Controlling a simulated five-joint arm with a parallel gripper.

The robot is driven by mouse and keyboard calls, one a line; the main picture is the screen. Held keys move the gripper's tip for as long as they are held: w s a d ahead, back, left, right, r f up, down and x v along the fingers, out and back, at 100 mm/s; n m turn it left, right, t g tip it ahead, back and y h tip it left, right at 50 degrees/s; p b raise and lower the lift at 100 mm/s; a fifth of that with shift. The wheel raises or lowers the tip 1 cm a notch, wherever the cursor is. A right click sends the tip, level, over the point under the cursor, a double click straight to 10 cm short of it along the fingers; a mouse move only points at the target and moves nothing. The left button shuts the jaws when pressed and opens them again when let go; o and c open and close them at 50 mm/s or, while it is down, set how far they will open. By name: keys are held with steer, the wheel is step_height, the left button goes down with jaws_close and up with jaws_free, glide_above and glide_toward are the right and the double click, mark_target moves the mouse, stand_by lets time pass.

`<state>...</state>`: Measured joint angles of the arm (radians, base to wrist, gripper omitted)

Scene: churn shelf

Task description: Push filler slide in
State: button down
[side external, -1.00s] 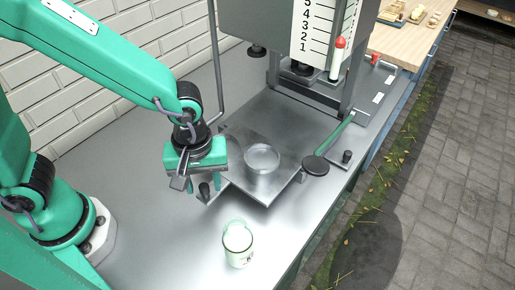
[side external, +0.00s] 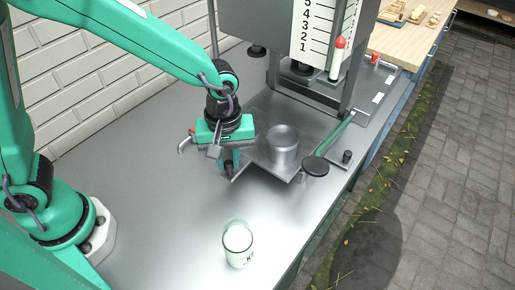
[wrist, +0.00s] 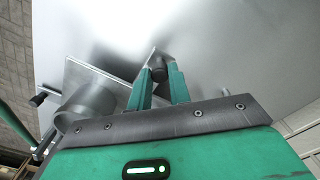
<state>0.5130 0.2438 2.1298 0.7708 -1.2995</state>
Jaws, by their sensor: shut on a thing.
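The filler slide (side external: 312,137) is a flat metal plate on the bench, lying partly under the filler's raised frame. My gripper (side external: 229,168) is down at the slide's near left corner. In the wrist view my green fingers (wrist: 159,86) are closed around a black knob (wrist: 157,68) on a tab of the slide. The slide's plate (wrist: 92,72) and the cup (wrist: 88,106) show at the left there. The filler housing (side external: 245,25) stands above the slide's far end.
A glass jar with white contents (side external: 238,243) stands on the bench in front. A green lever with a black disc end (side external: 315,166) lies right of the slide, near a small black knob (side external: 347,156). The bench's right edge is close. A brick wall (side external: 80,80) stands behind.

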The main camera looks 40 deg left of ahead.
mark_target(248, 155)
steer(key=w, duration=0.6)
steer(key=shift+w, duration=0.35)
steer(key=c, duration=1.3)
jaws_free()
steer(key=shift+s, duration=0.1)
step_height(248, 155, up, 8)
